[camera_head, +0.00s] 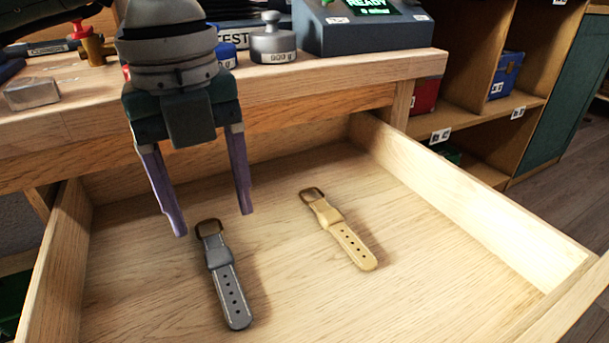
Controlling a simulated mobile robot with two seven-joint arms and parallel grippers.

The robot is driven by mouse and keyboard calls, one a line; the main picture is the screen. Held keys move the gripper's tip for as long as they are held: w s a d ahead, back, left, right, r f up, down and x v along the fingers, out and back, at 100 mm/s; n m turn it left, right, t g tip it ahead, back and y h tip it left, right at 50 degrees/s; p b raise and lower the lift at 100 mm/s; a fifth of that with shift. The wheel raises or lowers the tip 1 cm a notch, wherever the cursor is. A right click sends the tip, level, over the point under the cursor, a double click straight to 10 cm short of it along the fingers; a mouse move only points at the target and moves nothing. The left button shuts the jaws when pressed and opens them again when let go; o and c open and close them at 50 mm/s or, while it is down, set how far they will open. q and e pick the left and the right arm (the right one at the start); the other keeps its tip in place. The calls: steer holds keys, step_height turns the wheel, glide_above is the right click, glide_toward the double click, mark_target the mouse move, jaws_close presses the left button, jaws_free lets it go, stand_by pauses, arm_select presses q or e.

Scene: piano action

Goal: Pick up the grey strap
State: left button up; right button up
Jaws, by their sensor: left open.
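The grey strap (227,283) lies flat in the open wooden drawer (430,270), its buckle end toward the back. It has a row of holes and a brown metal buckle. My left gripper (213,225) is open and empty, pointing down, with its two purple fingers spread apart. In the picture the fingertips appear on either side of the buckle end, but the height above the strap is hard to tell. My right gripper is not in view.
A tan strap (347,236) lies in the drawer to the right of the grey one. The workbench (330,86) edge overhangs behind, bearing a weight (273,42), a display device (362,28) and a metal block (32,93). Shelves (480,100) stand at the right. The drawer's right part is clear.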

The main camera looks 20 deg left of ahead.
mark_target(226, 278)
arm_select(q)
steer(key=f, duration=0.1)
steer(key=f+b, duration=0.1)
steer(key=f, duration=0.2)
steer(key=shift+a+f, duration=0.2)
steer(key=shift+a, duration=0.2)
steer(key=f+b, duration=0.1)
steer(key=f, duration=0.1)
steer(key=f+b, duration=0.1)
steer(key=f, duration=0.1)
steer(key=f+b, duration=0.1)
steer(key=shift+s+d+f, duration=0.25)
steer(key=shift+d+f, duration=0.15)
steer(key=shift+r, duration=0.1)
steer(key=shift+c, duration=0.5)
jaws_close()
